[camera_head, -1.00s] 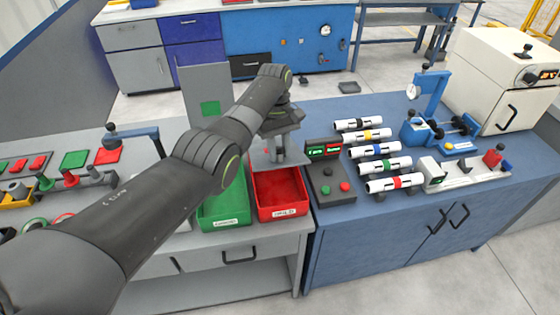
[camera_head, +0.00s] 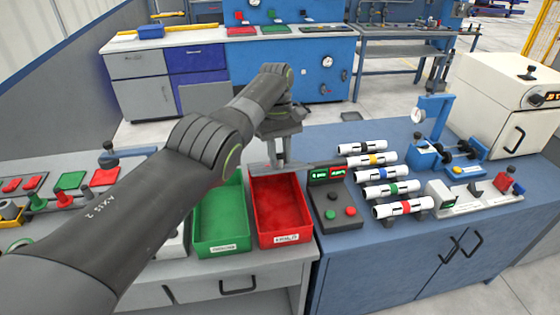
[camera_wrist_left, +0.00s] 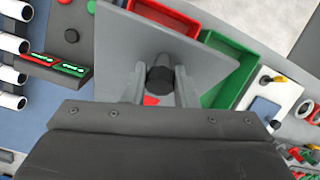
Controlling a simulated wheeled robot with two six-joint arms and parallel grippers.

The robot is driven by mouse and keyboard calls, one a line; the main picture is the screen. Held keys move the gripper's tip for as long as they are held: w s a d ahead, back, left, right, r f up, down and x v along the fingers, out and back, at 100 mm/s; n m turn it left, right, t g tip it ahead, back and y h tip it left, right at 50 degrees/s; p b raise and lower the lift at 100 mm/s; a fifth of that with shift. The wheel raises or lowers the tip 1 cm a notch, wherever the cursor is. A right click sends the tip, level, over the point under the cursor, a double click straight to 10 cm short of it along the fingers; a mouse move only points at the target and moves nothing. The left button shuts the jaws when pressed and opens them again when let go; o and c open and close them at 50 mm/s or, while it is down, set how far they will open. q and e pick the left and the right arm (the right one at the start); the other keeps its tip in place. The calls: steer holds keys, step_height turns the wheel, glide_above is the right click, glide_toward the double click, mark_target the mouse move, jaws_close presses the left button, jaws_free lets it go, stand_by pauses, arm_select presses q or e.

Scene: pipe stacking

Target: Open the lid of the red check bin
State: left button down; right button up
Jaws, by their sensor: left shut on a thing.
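The red check bin (camera_head: 285,239) stands on the grey bench, and its open red inside shows in the head view. Its near wall also shows in the wrist view (camera_wrist_left: 165,15). My left gripper (camera_head: 277,162) is above the bin's far edge. In the left wrist view, my left gripper (camera_wrist_left: 160,92) is shut on the dark knob (camera_wrist_left: 160,78) of the grey lid (camera_wrist_left: 118,48). In the head view the lid (camera_head: 262,167) shows only as a thin grey strip, tilted up at the bin's far side. My right gripper is not in view.
A green bin (camera_head: 222,247) stands open just left of the red one. A grey panel (camera_head: 207,97) rises behind it. A control box (camera_head: 333,208) and a rack of white pipes (camera_head: 388,190) are close on the right.

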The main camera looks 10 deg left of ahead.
arm_select(q)
steer(key=shift+w+r, duration=0.15)
steer(key=shift+r, duration=0.05)
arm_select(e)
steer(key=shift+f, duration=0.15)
arm_select(q)
steer(key=c, duration=1.2)
jaws_free()
steer(key=shift+f, duration=0.15)
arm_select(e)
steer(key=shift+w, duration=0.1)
